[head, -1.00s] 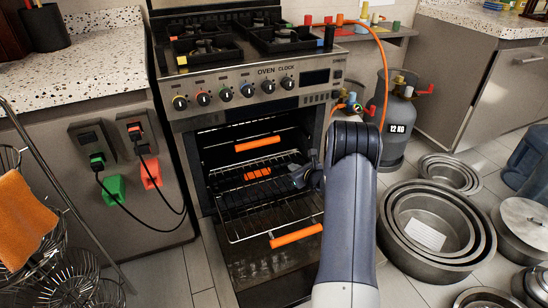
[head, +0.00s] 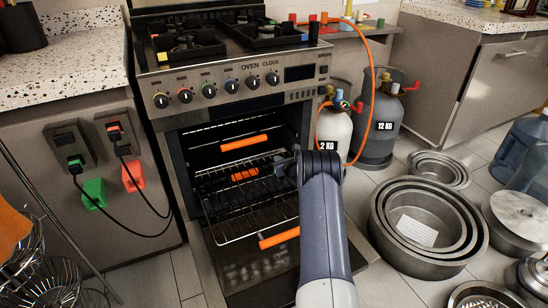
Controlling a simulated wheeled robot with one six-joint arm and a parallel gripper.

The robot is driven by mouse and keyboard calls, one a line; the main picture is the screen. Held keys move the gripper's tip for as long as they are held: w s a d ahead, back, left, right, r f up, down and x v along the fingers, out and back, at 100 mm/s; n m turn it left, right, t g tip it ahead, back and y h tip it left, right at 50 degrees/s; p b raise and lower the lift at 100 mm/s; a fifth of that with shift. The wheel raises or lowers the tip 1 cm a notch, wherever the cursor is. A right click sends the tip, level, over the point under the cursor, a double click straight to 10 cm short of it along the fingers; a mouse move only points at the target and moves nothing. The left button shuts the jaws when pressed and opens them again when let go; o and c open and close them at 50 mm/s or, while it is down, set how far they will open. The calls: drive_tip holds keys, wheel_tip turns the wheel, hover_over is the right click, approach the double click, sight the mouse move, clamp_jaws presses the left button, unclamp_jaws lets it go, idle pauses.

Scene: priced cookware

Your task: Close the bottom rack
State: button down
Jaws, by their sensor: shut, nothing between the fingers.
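The oven (head: 235,85) stands ahead with its door (head: 250,275) folded down open. The bottom wire rack (head: 235,222) is slid out over the door, with an orange handle (head: 279,238) at its front. Higher up, another orange handle (head: 244,142) shows in the oven mouth, and a smaller orange piece (head: 245,174) lies deeper inside. My gripper (head: 284,168) is at the right side of the oven opening, above the rack and behind its front handle. It is small, dark and partly hidden by my arm; it appears shut and empty.
Two gas cylinders (head: 380,125) with an orange hose stand right of the oven. Nested round pans (head: 428,225) cover the floor at right. A counter cabinet (head: 80,190) with plugged cables is at left, with wire baskets (head: 25,260) in front.

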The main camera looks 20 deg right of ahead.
sight(271, 152)
drive_tip(key=shift+r+b+x, duration=0.25)
drive_tip(key=shift+x, duration=0.85)
drive_tip(key=shift+r+b+x, duration=0.2)
drive_tip(key=shift+r+x, duration=0.05)
drive_tip(key=shift+x, duration=0.9)
drive_tip(key=shift+w, duration=0.15)
